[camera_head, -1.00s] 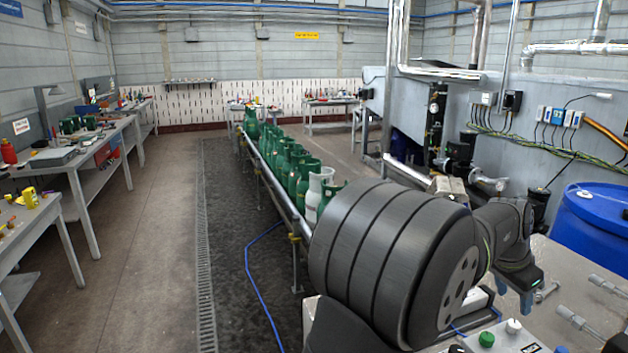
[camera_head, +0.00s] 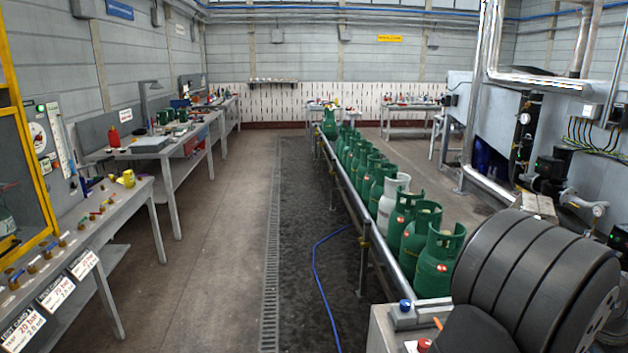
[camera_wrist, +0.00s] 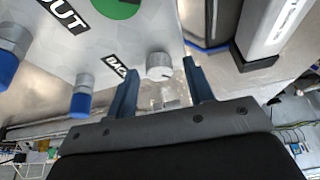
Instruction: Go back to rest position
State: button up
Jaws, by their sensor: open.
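My gripper (camera_wrist: 160,68) shows in the wrist view with its two blue fingers apart and nothing held between them. A grey round knob (camera_wrist: 159,66) on a light panel lies behind the gap between the fingertips. I cannot tell how far the knob is from them. In the head view my dark, ribbed arm fills the lower right and my gripper is out of the picture.
Green gas cylinders (camera_head: 436,262) and a white one (camera_head: 391,203) stand in a row on a conveyor (camera_head: 345,188). A blue hose (camera_head: 318,270) lies on the floor. Workbenches (camera_head: 130,205) line the left. The panel (camera_wrist: 95,35) carries blue-tipped fittings (camera_wrist: 80,100).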

jog(key=v, duration=1.8)
jog(key=x, duration=1.8)
jog(key=shift+f, duration=0.1)
jog(key=shift+n, duration=0.6)
jog(key=shift+s+n+t+y, duration=0.15)
jog(key=shift+n+t, duration=0.35)
jog(key=shift+n, duration=0.55)
jog(key=shift+n+t+y, duration=0.15)
jog(key=shift+n+t, duration=0.35)
jog(key=shift+n, duration=0.55)
jog(key=shift+s+d+n+t+y, duration=0.1)
jog(key=shift+n+t+y, duration=0.3)
jog(key=shift+n, duration=1.1)
jog(key=shift+d+n+t+y, duration=0.15)
jog(key=shift+n+t, duration=0.45)
jog(key=shift+n, duration=0.9)
jog(key=shift+v, duration=2.45)
grip_shut()
